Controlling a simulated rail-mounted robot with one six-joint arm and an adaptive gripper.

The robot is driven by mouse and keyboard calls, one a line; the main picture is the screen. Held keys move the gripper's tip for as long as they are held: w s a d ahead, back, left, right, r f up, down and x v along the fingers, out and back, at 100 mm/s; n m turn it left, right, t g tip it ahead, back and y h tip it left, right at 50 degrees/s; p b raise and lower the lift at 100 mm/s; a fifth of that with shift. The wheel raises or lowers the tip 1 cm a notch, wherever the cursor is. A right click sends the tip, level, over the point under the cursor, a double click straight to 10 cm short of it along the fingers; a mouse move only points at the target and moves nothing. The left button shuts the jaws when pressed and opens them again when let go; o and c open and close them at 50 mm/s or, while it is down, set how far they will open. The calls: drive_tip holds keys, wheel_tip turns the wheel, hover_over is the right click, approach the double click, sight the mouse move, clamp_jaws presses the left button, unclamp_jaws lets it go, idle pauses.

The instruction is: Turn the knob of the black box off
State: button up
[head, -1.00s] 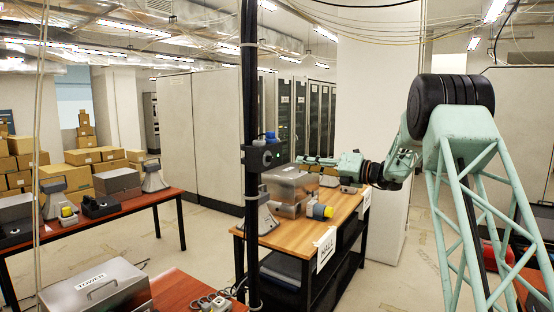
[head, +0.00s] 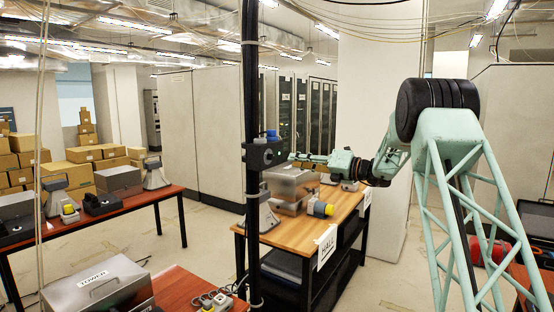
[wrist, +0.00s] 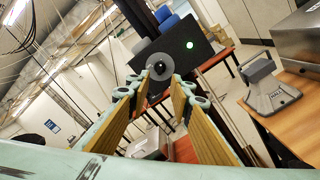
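The black box (head: 257,157) is fixed to a dark vertical pole. In the wrist view the black box (wrist: 177,50) fills the upper middle, tilted in the picture, with a lit green light (wrist: 190,45) on its face. Its round grey knob (wrist: 159,66) has a dark centre and lies just beyond my fingertips. My gripper (wrist: 160,84) is open, its two fingers apart, with tips close to the lower left and right of the knob. I cannot tell whether they touch it. In the head view my gripper (head: 294,157) reaches left to the box.
A case labelled TOWER (head: 98,288) is at front left. Thin cables hang near the pole.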

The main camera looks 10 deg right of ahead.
sight(271, 157)
drive_tip(key=p+x, duration=0.1)
drive_tip(key=x, duration=0.8)
drive_tip(key=shift+w+a, duration=0.3)
clamp_jaws()
